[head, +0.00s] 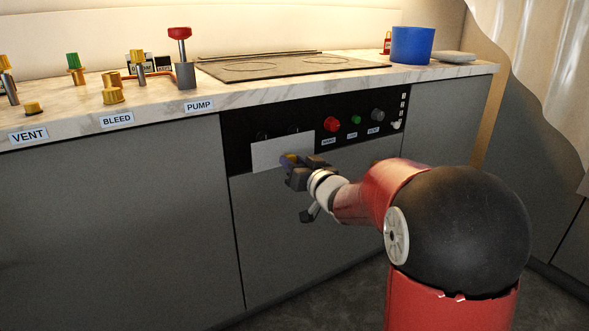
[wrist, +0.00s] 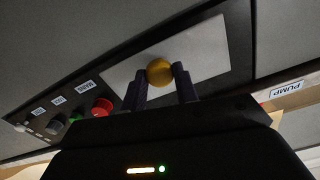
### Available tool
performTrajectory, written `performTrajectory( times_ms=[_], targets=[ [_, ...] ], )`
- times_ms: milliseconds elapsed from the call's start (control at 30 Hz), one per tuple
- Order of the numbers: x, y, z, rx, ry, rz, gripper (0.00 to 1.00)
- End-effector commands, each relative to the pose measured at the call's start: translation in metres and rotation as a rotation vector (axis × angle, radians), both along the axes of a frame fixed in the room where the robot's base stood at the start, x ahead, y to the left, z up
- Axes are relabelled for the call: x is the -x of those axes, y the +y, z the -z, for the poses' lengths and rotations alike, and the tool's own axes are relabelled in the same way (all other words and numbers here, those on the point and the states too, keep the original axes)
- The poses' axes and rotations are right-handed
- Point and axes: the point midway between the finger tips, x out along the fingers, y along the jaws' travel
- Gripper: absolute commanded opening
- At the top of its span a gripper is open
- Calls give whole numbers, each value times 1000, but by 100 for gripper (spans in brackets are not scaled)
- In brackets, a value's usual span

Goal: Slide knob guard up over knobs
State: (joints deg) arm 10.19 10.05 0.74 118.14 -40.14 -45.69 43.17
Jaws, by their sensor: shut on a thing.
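The knob guard (head: 268,157) is a flat pale plate on the left part of the black control panel (head: 237,135). It also shows in the wrist view (wrist: 205,50), with a yellow ball-shaped grip (wrist: 159,71) on its face. My gripper (head: 291,162) is shut on this yellow grip, with one dark finger on each side in the wrist view (wrist: 160,84). Dark round shapes, perhaps knobs, show just above the plate's top edge; they are hard to make out. The red knob (head: 331,124), green knob (head: 355,119) and grey knob (head: 377,115) are uncovered, right of the plate.
The marble counter (head: 235,96) overhangs the panel. On it stand the red-topped pump lever (head: 180,35), yellow and green valves, a cooktop (head: 290,65) and a blue pot (head: 412,45). Grey cabinet fronts (head: 120,220) lie below, with open floor in front.

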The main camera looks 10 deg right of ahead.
Motion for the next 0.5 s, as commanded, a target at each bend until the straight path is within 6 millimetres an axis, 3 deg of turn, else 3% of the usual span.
performTrajectory(
  times_ms=[33,133,500],
  targets=[
    [0,0,-23,0,-3,0,0],
    [0,0,-37,0,-2,-1,0],
    [0,0,-42,0,-8,0,0]
  ],
)
